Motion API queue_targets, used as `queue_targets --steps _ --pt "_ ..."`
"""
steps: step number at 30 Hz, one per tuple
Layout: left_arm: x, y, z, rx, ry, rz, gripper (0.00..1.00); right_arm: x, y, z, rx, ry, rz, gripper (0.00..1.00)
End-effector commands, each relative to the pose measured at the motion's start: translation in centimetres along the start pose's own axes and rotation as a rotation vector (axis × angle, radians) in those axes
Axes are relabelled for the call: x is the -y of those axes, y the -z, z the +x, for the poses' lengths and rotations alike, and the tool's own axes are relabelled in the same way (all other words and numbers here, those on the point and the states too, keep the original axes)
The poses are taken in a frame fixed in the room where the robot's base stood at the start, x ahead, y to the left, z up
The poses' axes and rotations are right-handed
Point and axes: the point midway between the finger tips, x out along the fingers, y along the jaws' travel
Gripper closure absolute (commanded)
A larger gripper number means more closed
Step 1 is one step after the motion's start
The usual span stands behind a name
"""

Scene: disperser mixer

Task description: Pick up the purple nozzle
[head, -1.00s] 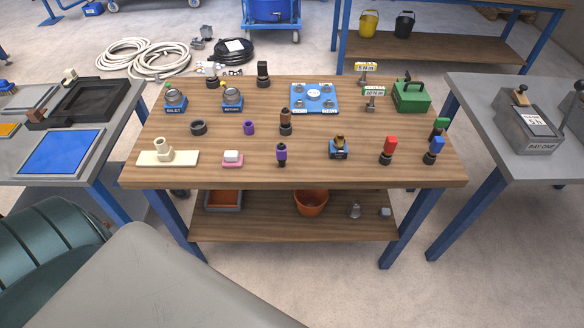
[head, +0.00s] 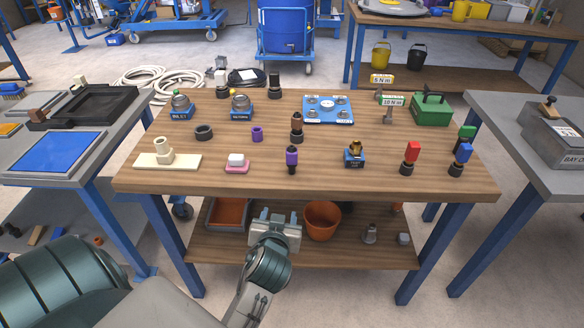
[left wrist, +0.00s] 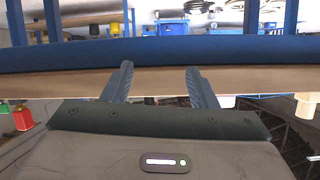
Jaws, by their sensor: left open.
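Two purple things stand on the wooden table (head: 350,178). One is a short plain purple cylinder (head: 257,134) in the middle. The other is a slim purple piece with dark ends (head: 292,157), upright nearer the front edge. I cannot tell by shape alone which is the nozzle. My left gripper (head: 280,214) is below and in front of the table's front edge, under the slim purple piece in the picture, apart from it. Its two fingers (left wrist: 158,70) are spread and empty in the left wrist view, where neither purple thing can be made out. My right gripper is not in view.
Near the purple things stand a brown-and-black piece (head: 297,128), a pink-based white block (head: 236,162), a dark ring (head: 204,132) and a blue holder (head: 354,154). The front edge lies between my gripper and the tabletop. An orange pot (head: 322,220) stands on the lower shelf.

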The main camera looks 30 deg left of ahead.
Motion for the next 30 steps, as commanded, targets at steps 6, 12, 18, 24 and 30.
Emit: queue_targets --steps 6,12,18,24,30 --pt "-1.0 8.8 -0.2 -0.317 0.056 -0.116 0.47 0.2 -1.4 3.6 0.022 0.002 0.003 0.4" --pt "-1.2 11.2 0.2 -0.39 0.06 -0.13 0.47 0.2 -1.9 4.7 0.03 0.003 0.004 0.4" --pt "-0.9 12.3 2.9 -0.389 0.06 -0.127 0.47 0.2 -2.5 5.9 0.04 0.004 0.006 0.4" --pt "-0.8 12.8 4.6 -0.385 0.061 -0.129 0.47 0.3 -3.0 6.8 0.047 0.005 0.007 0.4" --pt "-0.7 13.8 6.1 -0.386 0.062 -0.128 0.47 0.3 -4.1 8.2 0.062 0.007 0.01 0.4"
